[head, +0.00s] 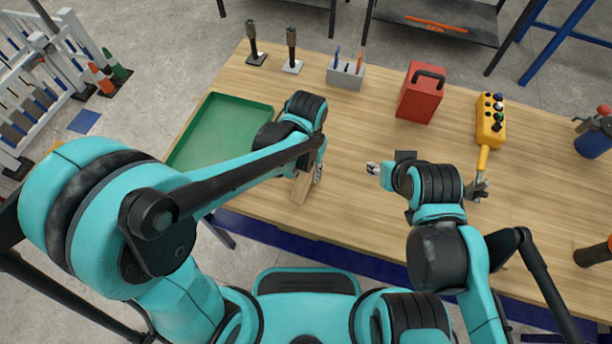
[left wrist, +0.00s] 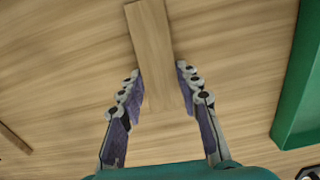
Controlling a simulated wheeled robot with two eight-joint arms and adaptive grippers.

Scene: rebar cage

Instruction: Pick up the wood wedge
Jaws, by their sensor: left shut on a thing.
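The wood wedge (head: 301,187) is a long light-brown block, partly hidden behind my left arm and gripper in the head view. In the left wrist view the wedge (left wrist: 152,45) runs from the top edge down between the two fingers. My left gripper (left wrist: 160,85) is shut on the wedge, with one finger along each side; in the head view the gripper (head: 317,172) is low over the table. I cannot tell whether the wedge touches the table. My right gripper (head: 373,169) is over the table to the right, with no object visible at it; its finger opening is unclear.
A green tray (head: 197,150) lies left of the wedge on the wooden table (head: 330,120). Behind are a grey holder (head: 346,76), a red box (head: 420,95) and a yellow control pendant (head: 490,122). The table middle is largely clear.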

